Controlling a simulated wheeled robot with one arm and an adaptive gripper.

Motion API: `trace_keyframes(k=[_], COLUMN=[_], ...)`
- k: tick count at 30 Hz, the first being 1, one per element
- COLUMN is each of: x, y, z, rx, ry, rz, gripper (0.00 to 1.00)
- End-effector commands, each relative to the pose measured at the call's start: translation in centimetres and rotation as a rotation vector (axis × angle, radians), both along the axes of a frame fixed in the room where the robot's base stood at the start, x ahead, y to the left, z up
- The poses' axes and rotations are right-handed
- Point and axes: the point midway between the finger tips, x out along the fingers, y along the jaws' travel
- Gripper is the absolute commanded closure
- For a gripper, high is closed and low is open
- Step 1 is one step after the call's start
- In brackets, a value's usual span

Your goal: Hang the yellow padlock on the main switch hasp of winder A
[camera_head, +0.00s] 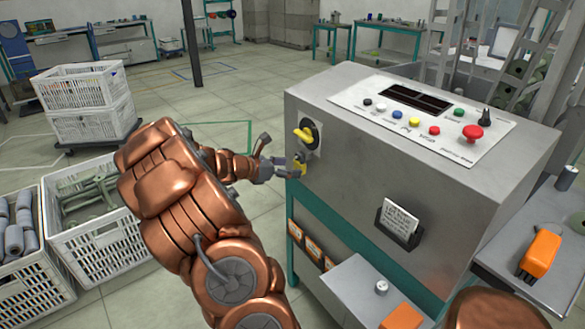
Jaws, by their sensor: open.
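The main switch (305,134), with a yellow handle on a dark disc, is on the left end of the grey winder cabinet's (365,165) front face. A small yellow piece (300,169), which looks like the padlock, is just below the switch, at the hasp's place. The hasp and the padlock's shackle are too small and covered to make out, so I cannot tell whether it hangs there. My gripper (278,160) is open, its fingers spread just left of the yellow piece. One grey finger overlaps its left side; contact cannot be told.
The cabinet's sloped panel carries coloured buttons and a red mushroom button (473,132). A card holder (398,223) sticks out from its front. A small grey shelf (350,290) is below. White crates (105,255) stand at the left. Floor behind my arm is clear.

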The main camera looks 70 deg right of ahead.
Motion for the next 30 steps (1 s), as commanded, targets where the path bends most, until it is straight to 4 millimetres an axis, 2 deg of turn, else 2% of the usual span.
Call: trace_keyframes(k=[9,15,21,30], x=[3.1,4.6,5.2,5.3], y=[4.2,6.3,7.4,7.6], z=[1.9,2.8,3.3,3.4], rx=[-0.001,-0.001,0.0,0.0], ry=[-0.001,-0.004,-0.001,-0.002], rz=[0.005,0.005,0.003,0.001], gripper=[0.28,0.28,0.28,0.28])
